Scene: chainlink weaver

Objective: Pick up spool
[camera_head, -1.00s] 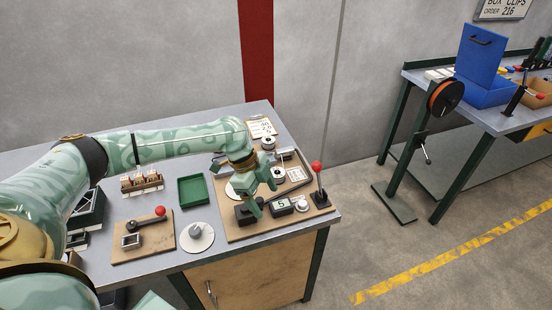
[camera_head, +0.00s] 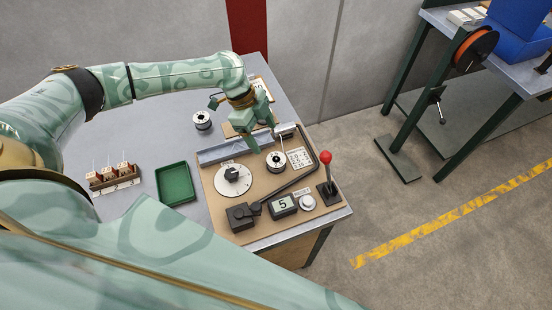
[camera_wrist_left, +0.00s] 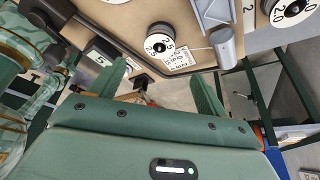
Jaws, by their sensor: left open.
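A white spool with a dark hub (camera_head: 276,160) stands on the brown work board, at its right part; it also shows in the wrist view (camera_wrist_left: 159,42) beyond my fingers. Another white spool (camera_head: 202,120) stands on the grey table behind the board. A spool marked 2.0 (camera_wrist_left: 290,10) shows at the upper right of the wrist view. My left gripper (camera_head: 262,128) hangs above the rear of the board, behind the board spool. Its fingers are apart with nothing between them (camera_wrist_left: 158,75). My right gripper is not in view.
The board also carries a white dial (camera_head: 234,178), a counter reading 5 (camera_head: 283,206), a black bent arm and a red-knobbed lever (camera_head: 326,160). A green tray (camera_head: 175,184) and a small rack (camera_head: 112,178) stand to the left. A second bench is at the right.

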